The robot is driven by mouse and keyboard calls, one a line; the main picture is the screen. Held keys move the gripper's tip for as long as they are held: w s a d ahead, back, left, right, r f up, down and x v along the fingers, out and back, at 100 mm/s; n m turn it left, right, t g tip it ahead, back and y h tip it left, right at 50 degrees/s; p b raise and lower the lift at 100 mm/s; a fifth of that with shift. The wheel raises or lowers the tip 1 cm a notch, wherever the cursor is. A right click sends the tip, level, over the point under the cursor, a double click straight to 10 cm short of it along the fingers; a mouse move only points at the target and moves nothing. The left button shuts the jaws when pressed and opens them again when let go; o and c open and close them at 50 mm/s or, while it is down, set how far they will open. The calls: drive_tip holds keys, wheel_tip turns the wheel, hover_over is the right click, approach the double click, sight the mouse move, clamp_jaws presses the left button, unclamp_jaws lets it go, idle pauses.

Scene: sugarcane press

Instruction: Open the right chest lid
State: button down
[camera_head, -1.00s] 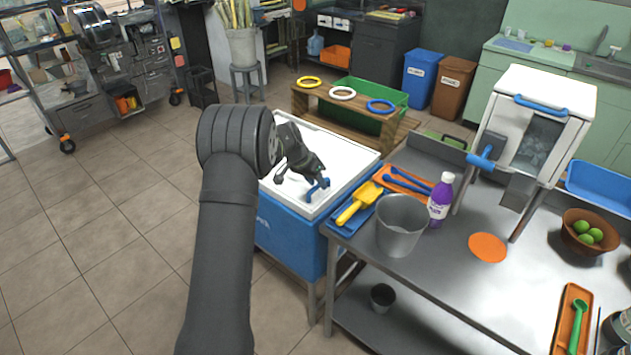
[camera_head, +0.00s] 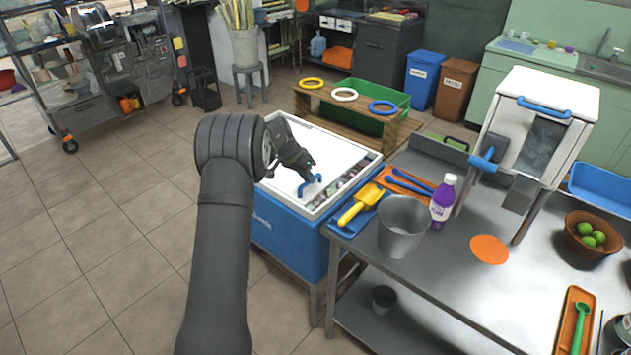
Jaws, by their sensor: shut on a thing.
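The blue chest (camera_head: 282,240) has a white rim and a flat white sliding lid (camera_head: 325,155) on top. A small blue handle (camera_head: 311,189) stands on the lid near its right edge. My gripper (camera_head: 307,182) is shut on this handle, and its fingers partly cover it. To the right of the lid, a narrow strip of the chest is open, with small mixed contents (camera_head: 350,182) showing inside. My arm hides the left part of the chest, so I cannot clearly tell a second lid apart.
The metal table (camera_head: 440,265) is close on the chest's right, with a blue tray, yellow scoop (camera_head: 362,203), bucket (camera_head: 402,225) and purple bottle (camera_head: 442,202). A wooden stand with rings (camera_head: 345,94) is behind the chest. Tiled floor at left is clear.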

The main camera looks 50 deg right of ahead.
hover_over(278, 173)
drive_tip(key=shift+s, duration=0.1)
idle(0.5)
drive_tip(key=c, duration=1.4)
unclamp_jaws()
drive_tip(key=v, duration=1.7)
drive_tip(key=shift+r, duration=0.3)
drive_tip(key=shift+f, duration=0.1)
